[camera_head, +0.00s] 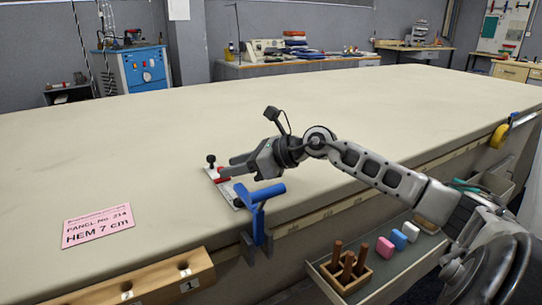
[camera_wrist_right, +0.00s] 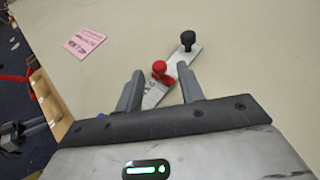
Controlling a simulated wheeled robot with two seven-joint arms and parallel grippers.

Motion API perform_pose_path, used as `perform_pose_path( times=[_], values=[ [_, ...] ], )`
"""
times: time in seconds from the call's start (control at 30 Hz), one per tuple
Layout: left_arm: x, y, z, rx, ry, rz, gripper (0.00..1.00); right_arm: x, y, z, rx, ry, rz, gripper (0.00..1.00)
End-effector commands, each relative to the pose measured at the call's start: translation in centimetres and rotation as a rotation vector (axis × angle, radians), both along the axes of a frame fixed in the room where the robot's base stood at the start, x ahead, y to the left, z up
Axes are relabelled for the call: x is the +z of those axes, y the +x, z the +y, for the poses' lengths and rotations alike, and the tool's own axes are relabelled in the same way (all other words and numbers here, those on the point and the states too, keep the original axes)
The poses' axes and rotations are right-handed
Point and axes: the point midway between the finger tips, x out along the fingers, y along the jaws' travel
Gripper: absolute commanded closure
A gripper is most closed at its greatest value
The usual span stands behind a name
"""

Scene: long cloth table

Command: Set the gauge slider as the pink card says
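The pink card (camera_head: 97,226) lies flat at the left of the table and reads "PANEL No. 214, HEM 7 cm"; it also shows in the right wrist view (camera_wrist_right: 84,42). The gauge is a pale metal strip (camera_wrist_right: 184,58) with a black knob (camera_wrist_right: 187,39) at its far end and a red slider (camera_wrist_right: 160,70) on it. In the head view the red slider (camera_head: 222,174) is partly hidden by my right gripper (camera_head: 229,168). That gripper is open, its fingers (camera_wrist_right: 158,88) apart with the strip and slider ahead between them. The scale is not readable. My left gripper is not in view.
A blue clamp (camera_head: 258,208) stands at the table's near edge beside the gauge. A wooden block with numbered holes (camera_head: 155,281) is at the front left. An open drawer (camera_head: 385,272) below holds pegs and small blocks. The far table top is clear.

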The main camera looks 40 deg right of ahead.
Motion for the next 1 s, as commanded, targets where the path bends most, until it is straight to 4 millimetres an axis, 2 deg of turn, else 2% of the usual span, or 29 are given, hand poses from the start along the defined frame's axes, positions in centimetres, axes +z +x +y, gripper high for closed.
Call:
perform_pose_path(
  times=[0.1,0.57,0.8,1.0],
  values=[
    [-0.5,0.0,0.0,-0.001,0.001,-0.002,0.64,0.4,-1.4,-0.7,0.003,-0.009,0.004,0.62],
    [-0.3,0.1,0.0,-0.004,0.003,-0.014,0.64,2.7,-5.7,-3.4,0.001,0.002,0.002,0.62],
    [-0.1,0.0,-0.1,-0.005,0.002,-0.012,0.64,4.4,-9.1,-5.5,0.001,0.002,-0.001,0.62],
    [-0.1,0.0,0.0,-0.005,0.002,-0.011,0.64,5.4,-11.0,-6.7,0.001,0.0,0.0,0.62]
  ],
)
